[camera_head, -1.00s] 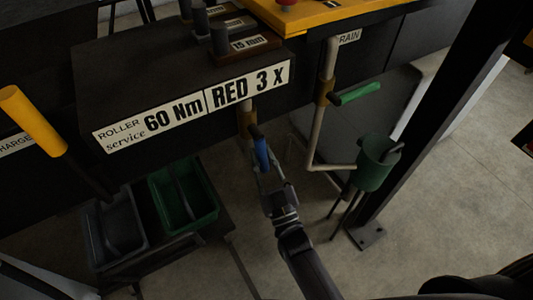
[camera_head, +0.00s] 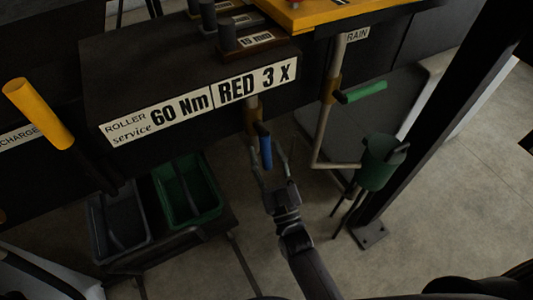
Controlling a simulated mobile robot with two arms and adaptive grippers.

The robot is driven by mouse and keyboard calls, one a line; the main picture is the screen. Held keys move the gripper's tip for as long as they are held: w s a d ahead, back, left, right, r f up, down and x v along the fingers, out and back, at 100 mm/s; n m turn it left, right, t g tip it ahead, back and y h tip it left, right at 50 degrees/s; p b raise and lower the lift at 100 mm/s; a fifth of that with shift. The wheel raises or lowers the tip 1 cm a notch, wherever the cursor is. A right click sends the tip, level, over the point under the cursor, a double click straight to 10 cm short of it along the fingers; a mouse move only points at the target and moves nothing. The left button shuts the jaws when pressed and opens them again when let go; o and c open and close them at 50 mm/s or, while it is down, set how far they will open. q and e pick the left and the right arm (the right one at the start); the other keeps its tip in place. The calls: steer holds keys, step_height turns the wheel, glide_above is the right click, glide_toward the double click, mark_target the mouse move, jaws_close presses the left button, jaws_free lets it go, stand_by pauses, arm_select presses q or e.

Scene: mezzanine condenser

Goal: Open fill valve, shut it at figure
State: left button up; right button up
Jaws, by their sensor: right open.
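A blue valve handle (camera_head: 265,150) hangs down from a brass fitting (camera_head: 252,112) under the front of the dark cabinet. No label for it can be read. A green valve handle (camera_head: 364,93) sticks out to the right from the pipe (camera_head: 328,125) below a partly hidden label reading "RAIN" (camera_head: 357,34). My right gripper (camera_head: 269,160) comes up from below and is open, its fingers on either side of the blue handle's lower end. Whether they touch it cannot be told. My left gripper is not in view.
A green funnel-like cup (camera_head: 379,162) stands under the pipe's end, beside a dark post (camera_head: 430,115). A grey bin (camera_head: 117,222) and a green bin (camera_head: 187,190) sit at lower left. A yellow lever (camera_head: 38,113) stands at left. The cabinet front reads "60 Nm" and "RED 3 X" (camera_head: 200,101).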

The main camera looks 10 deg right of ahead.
steer(key=v, duration=1.2)
steer(key=shift+f, duration=0.1)
